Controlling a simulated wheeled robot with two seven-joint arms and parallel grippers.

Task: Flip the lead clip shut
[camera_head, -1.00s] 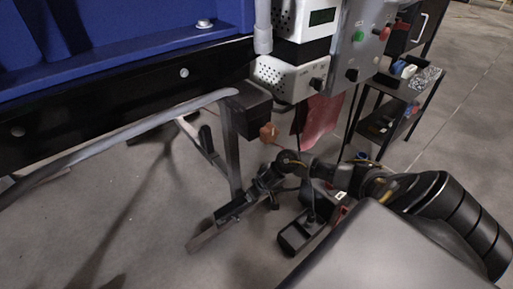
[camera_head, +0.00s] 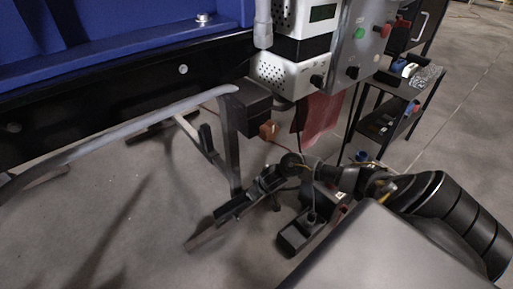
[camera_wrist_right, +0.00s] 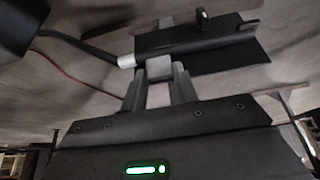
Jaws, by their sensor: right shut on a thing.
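My right gripper (camera_wrist_right: 159,80) has its two fingers closed on a small pale-grey block, which I take to be the lead clip (camera_wrist_right: 159,68). Its hinge and whether its flap is open or shut cannot be made out. A dark cable with a white end (camera_wrist_right: 126,61) reaches close to the block's left side. A dark flat-sided part (camera_wrist_right: 195,45) lies just beyond the fingertips. In the head view my right arm reaches in from the right, and its gripper (camera_head: 262,187) is low beside the grey frame leg; its fingertips are hard to tell there. My left gripper is out of view.
A grey conveyor frame leg (camera_head: 230,145) and a dark box (camera_head: 250,107) stand close to my right gripper. An orange-brown block (camera_head: 268,130) is below the box. A white detector unit (camera_head: 290,72) is above, and a black cart (camera_head: 405,88) stands at the right.

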